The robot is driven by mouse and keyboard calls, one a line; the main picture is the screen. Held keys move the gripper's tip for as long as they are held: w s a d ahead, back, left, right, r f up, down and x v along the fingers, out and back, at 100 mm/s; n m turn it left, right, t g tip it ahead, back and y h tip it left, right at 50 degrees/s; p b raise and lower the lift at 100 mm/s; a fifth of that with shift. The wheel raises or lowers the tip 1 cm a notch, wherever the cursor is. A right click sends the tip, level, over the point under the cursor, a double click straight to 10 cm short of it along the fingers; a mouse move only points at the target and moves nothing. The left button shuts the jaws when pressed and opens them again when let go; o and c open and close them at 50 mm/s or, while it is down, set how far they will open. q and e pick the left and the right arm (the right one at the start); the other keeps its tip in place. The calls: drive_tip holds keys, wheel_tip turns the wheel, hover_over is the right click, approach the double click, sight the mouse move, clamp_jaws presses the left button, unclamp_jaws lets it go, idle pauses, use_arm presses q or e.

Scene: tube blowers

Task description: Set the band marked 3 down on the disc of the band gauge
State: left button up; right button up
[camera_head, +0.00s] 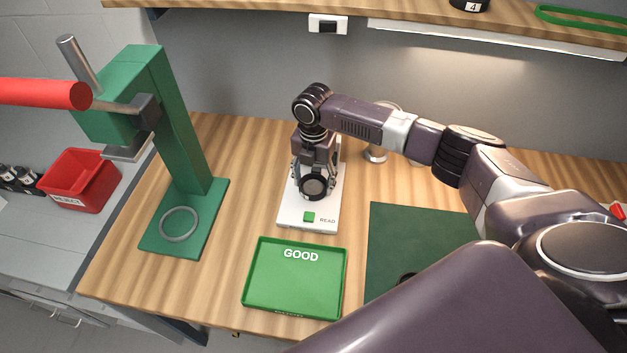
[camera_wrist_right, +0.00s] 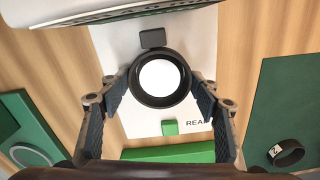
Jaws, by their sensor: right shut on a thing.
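The band gauge is a white plate (camera_head: 295,215) with a green button (camera_head: 309,216) and the word READ. My right gripper (camera_head: 313,178) is over it, shut on a black band (camera_wrist_right: 136,88). In the right wrist view the band is a ring between the two fingertips, above the plate. A bright white round area (camera_wrist_right: 159,78) shows through it; I cannot tell whether this is the disc. The number on the held band does not show, and the gap below it cannot be judged. My left gripper is out of view.
A green GOOD tray (camera_head: 290,285) lies in front of the gauge. A dark green mat (camera_head: 410,230) at right bears another black band (camera_wrist_right: 286,153). A green press (camera_head: 175,130) with a grey ring (camera_head: 179,208) on its base stands left, near a red REJECT bin (camera_head: 80,175).

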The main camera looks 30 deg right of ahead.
drive_tip(key=o, duration=1.2)
drive_tip(key=shift+r, duration=0.1)
wheel_tip(320, 180, up, 12)
drive_tip(key=shift+f, duration=0.2)
